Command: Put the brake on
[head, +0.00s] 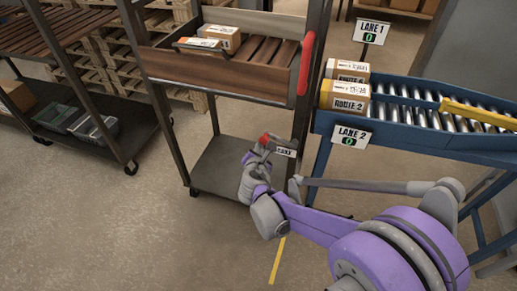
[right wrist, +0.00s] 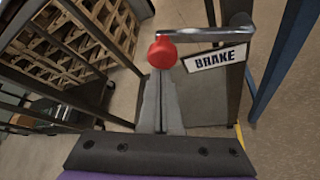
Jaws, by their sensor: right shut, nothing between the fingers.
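The brake lever is a grey metal bar (right wrist: 205,35) with a red knob (right wrist: 161,52) at its end, above a white BRAKE sign (right wrist: 216,58). In the head view, the red knob (head: 265,139) and the partly covered sign (head: 286,152) show low on the cart's right side. The cart (head: 215,65) has a dark frame and a wooden upper tray. My right gripper (right wrist: 161,90) is shut and empty, its fingertips right at the knob; whether they touch it I cannot tell. The left gripper is not in view.
A red handle (head: 306,63) stands on the cart's upper right. Boxes (head: 222,38) lie in the upper tray. To the right is a blue roller conveyor (head: 420,125) with a LANE 2 sign (head: 351,137). Another cart (head: 110,160) stands left. The floor in front is clear.

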